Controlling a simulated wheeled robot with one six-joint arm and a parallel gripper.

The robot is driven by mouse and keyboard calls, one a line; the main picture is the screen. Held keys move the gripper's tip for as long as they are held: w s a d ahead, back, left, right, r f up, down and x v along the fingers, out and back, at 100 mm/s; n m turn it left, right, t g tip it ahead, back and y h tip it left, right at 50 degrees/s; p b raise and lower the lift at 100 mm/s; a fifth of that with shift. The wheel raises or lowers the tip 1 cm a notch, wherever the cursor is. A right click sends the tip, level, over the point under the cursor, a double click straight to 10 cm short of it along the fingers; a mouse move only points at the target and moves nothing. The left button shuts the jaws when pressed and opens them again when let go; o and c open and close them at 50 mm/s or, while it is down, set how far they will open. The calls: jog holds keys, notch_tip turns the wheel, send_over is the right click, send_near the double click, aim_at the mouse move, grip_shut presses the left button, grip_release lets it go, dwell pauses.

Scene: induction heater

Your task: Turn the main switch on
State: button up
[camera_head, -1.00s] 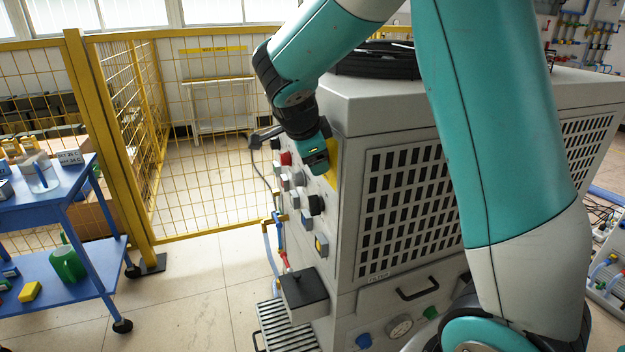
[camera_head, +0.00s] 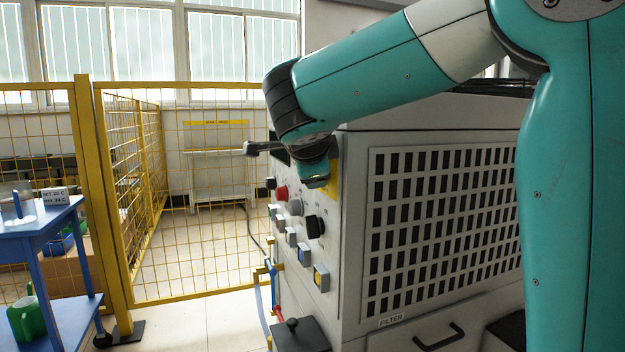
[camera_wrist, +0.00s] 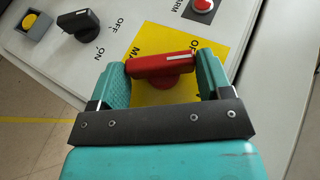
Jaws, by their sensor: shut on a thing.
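The main switch (camera_wrist: 150,67) is a red turning handle on a yellow plate (camera_wrist: 212,62) in the wrist view. The handle lies nearly level across the picture, with a white mark at its right end near a partly hidden label starting with "O". My gripper (camera_wrist: 163,64) is shut on the handle, one teal finger at each end. In the head view my gripper (camera_head: 318,181) is at the upper front corner of the grey cabinet (camera_head: 352,225). It hides the handle there; only part of the yellow plate (camera_head: 333,177) shows.
A black knob (camera_wrist: 78,22) with ON and OFF labels, a yellow button (camera_wrist: 33,23) and a red alarm button (camera_wrist: 202,6) are nearby on the panel. A yellow mesh fence (camera_head: 215,210) stands behind. A blue cart (camera_head: 45,235) is at the left.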

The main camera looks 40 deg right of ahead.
dwell(0.3)
jog(key=o, duration=0.9)
jog(key=shift+s+a, duration=0.1)
jog(key=p+v, duration=0.2)
jog(key=v, duration=1.5)
jog(key=shift+s, duration=0.2)
